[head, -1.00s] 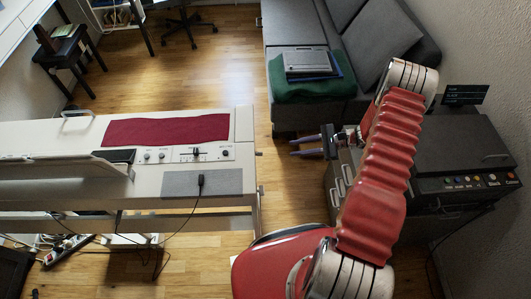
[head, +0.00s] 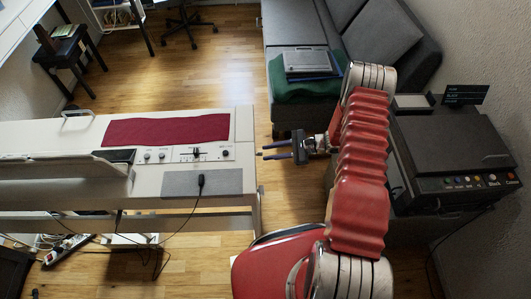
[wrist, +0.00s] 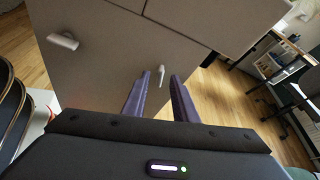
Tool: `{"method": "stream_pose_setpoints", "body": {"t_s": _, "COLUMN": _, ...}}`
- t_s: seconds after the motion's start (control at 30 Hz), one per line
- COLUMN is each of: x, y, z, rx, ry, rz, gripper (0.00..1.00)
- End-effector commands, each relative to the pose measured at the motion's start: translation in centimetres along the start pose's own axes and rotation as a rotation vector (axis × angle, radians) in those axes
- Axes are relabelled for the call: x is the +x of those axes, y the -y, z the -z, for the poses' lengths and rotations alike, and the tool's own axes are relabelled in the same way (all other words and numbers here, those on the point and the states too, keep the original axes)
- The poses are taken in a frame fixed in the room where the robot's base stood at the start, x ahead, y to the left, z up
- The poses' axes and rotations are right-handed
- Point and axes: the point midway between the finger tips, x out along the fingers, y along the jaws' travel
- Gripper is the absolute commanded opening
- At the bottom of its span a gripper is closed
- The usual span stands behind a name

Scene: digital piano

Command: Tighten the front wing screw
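My gripper (head: 264,153) points left at the end face of the pale digital piano (head: 245,135), with its tips close to that face. In the wrist view its two purple fingers (wrist: 161,76) are open and apart. A small pale wing screw (wrist: 160,76) shows in the gap between the fingertips, its wing roughly upright. I cannot tell whether the tips reach around it or stop short. A second wing screw (wrist: 63,41) sits to the left on the same panel, its wing nearly level; it also shows in the head view (head: 261,190).
A dark printer-like machine (head: 455,150) stands right of my arm. A grey sofa (head: 295,30) with a green cloth (head: 305,90) stands behind. A red cloth (head: 165,129) and a cable lie on the piano. Wooden floor (head: 215,80) is open behind the piano.

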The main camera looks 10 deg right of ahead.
Motion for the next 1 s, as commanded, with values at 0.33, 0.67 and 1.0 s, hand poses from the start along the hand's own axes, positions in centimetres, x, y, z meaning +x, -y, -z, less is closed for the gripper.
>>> {"method": "stream_pose_setpoints", "body": {"t_s": 0.33, "x": 2.5, "y": 0.0, "z": 0.0, "rx": 0.001, "ry": -0.001, "rz": 0.001, "gripper": 0.26}}
{"method": "stream_pose_setpoints", "body": {"t_s": 0.67, "x": 2.5, "y": 0.0, "z": 0.0, "rx": 0.001, "ry": 0.0, "rz": 0.001, "gripper": 0.18}}
{"method": "stream_pose_setpoints", "body": {"t_s": 1.0, "x": 2.5, "y": 0.0, "z": 0.0, "rx": 0.001, "ry": 0.0, "rz": 0.0, "gripper": 0.0}}
